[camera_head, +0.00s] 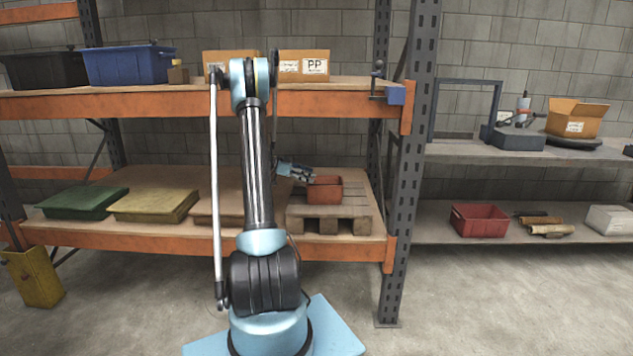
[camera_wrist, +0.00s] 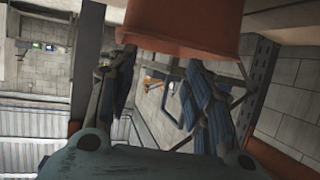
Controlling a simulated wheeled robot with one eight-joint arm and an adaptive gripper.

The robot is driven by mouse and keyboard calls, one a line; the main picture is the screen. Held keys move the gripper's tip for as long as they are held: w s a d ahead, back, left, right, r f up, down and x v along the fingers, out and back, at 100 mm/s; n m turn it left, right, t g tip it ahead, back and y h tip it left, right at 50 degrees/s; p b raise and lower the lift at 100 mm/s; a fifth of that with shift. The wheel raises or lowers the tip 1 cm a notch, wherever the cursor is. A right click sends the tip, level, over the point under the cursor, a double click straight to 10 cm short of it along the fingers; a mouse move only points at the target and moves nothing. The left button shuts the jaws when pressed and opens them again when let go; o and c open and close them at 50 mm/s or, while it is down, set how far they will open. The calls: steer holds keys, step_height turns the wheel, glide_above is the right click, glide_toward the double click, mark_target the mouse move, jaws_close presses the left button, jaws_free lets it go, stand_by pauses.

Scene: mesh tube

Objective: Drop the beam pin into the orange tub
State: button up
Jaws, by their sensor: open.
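The orange tub (camera_head: 325,190) stands on a wooden pallet on the lower shelf, right of my arm's upright link. My gripper (camera_head: 310,175) is at the tub's left side, near its rim; I cannot tell whether it touches the tub. In the wrist view, an orange surface (camera_wrist: 190,25), seemingly the tub, fills the top middle. The two fingers of my gripper (camera_wrist: 160,68) are spread apart there, with nothing seen between them. I cannot make out the beam pin in either view. The inside of the tub is too small to read.
The pallet (camera_head: 328,222) has bare room around the tub. The orange beam of the upper shelf (camera_head: 340,101) runs above my gripper. A grey rack post (camera_head: 405,180) stands to the right.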

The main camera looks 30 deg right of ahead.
steer(key=s+a+r+n+t+y, duration=0.1)
steer(key=s+a+r+n+y, duration=0.2)
steer(key=a, duration=0.4)
steer(key=s+a+r+n+t, duration=0.1)
steer(key=s+a+r+n, duration=0.2)
steer(key=s+a+r, duration=0.25)
steer(key=s+a+r+n+t+y, duration=0.25)
steer(key=s+a+n, duration=0.25)
steer(key=s+a, duration=0.65)
steer(key=s+a+f+n+y, duration=0.3)
steer(key=s+a+f+n, duration=0.2)
steer(key=s+a, duration=0.4)
steer(key=s+a+f+n+t+y, duration=0.1)
steer(key=s+a+f+n+y, duration=0.3)
steer(key=s+a, duration=0.5)
steer(key=s+f+n, duration=0.1)
steer(key=s+f, duration=0.1)
steer(key=s, duration=0.4)
steer(key=shift+a+f+n, duration=0.25)
steer(key=shift+f+n, duration=0.05)
steer(key=shift+s+t+y, duration=0.1)
steer(key=shift+t+y, duration=0.15)
steer(key=shift+w+f, duration=0.2)
steer(key=shift+w, duration=0.2)
